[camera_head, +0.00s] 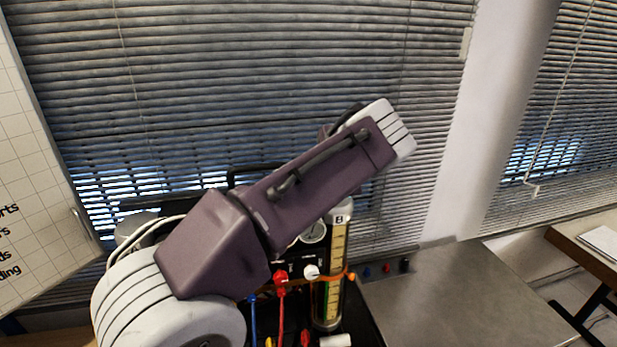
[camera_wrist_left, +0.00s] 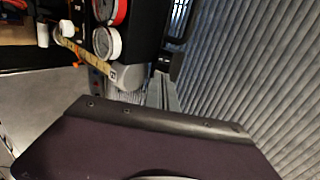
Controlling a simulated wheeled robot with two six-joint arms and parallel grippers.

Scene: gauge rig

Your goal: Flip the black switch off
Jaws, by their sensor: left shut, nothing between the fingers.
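A small black piece (camera_head: 404,265) stands in a row with a red and a blue one at the back left of the grey bench top. I cannot tell if it is the black switch or how it is set. The gauge rig (camera_head: 330,270) stands behind my left arm, which hides much of its panel. My left gripper's fingers are hidden in the head view. In the left wrist view, my left gripper (camera_wrist_left: 161,90) seems shut and empty, its grey fingers beside the dark rig and apart from the bench. My right gripper is not in view.
A red knob (camera_head: 280,278) and a white knob (camera_head: 311,271) sit on the rig, near a clear cylinder (camera_head: 336,245) marked B. Hoses hang below. The grey bench top (camera_head: 450,295) is mostly clear. Window blinds (camera_head: 250,60) are behind, and a whiteboard (camera_head: 35,190) stands at left.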

